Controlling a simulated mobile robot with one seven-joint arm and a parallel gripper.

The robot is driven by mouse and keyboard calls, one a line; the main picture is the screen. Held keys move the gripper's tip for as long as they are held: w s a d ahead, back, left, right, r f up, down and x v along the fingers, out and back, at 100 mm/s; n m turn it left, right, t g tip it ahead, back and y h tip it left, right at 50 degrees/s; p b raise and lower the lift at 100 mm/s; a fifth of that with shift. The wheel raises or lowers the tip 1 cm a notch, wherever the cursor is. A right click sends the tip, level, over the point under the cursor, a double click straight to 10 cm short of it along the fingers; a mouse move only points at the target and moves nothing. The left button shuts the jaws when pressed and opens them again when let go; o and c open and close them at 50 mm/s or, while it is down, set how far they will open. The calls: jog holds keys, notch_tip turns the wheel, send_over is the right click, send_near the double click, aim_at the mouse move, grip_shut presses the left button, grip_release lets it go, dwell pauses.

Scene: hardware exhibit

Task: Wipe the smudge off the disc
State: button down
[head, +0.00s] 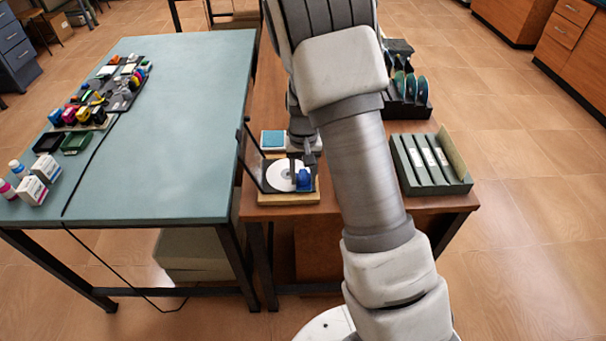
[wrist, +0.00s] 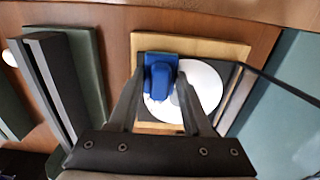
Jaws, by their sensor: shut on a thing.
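A white disc (head: 281,174) lies flat in a black open case on a light wooden board (head: 290,199). The disc also shows in the wrist view (wrist: 207,85). My gripper (wrist: 160,88) is shut on a blue wiping pad (wrist: 158,68) with a raised grip. The pad (head: 305,182) is at the right part of the disc in the head view, over or on its edge; I cannot tell whether it touches.
The case's dark lid (head: 251,160) stands up left of the disc. A blue-topped box (head: 273,140) sits behind. A green file holder (head: 432,165) and a black disc rack (head: 408,107) stand to the right. The teal table (head: 165,150) adjoins on the left.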

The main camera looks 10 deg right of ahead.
notch_tip(320, 180, up, 2)
jog(key=shift+w+r, duration=0.15)
jog(key=shift+r, duration=0.1)
jog(key=shift+r+p, duration=2.25)
jog(key=shift+r, duration=0.5)
